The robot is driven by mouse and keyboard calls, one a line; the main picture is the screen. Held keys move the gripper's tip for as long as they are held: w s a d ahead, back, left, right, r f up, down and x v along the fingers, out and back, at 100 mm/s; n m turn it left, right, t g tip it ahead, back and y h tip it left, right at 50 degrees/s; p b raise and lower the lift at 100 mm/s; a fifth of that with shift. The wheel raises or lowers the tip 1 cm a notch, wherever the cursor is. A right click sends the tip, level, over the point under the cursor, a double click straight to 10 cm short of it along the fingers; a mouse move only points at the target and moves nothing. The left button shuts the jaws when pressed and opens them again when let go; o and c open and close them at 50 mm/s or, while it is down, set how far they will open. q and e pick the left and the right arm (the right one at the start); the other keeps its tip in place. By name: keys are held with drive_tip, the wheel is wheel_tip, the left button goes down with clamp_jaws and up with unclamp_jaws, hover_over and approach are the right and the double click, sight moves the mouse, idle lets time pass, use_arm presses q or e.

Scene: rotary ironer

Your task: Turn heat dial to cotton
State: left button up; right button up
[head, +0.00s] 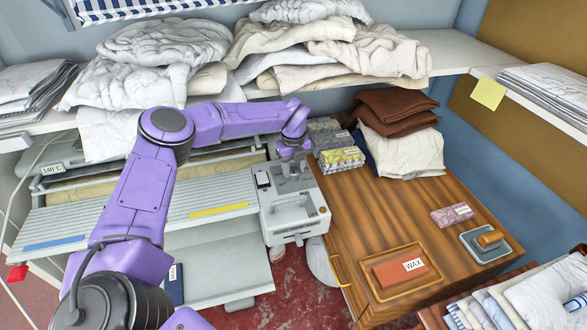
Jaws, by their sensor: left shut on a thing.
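The rotary ironer (130,210) stands at the left, with its pale grey control box (297,222) at its right end. My left gripper (292,170) points down onto the back part of the box's top. It is shut on what seems to be the heat dial, which the fingers mostly hide. The dial's marks and its setting cannot be read from here. My right gripper is not in view.
Crumpled linen (330,45) is heaped on the shelf behind my arm. A wooden table (380,225) to the right holds small boxes (341,159), folded brown cloths (396,108) and a wax block (400,268). A 140°C label (52,170) shows at the far left.

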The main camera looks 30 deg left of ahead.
use_arm(q)
drive_tip(key=shift+f+m+b, duration=0.15)
drive_tip(key=shift+m+b, duration=0.7)
drive_tip(key=shift+m, duration=0.25)
drive_tip(key=m+b, duration=0.1)
drive_tip(key=m, duration=0.1)
drive_tip(key=shift+a+m, duration=0.1)
drive_tip(key=shift+m, duration=0.3)
drive_tip(key=m+b, duration=0.1)
drive_tip(key=m, duration=0.1)
drive_tip(key=shift+m, duration=0.3)
drive_tip(key=shift+r+m, duration=0.2)
drive_tip(key=shift+m, duration=1.6)
drive_tip(key=o, duration=1.1)
drive_tip(key=shift+c, duration=0.2)
drive_tip(key=shift+r, duration=0.1)
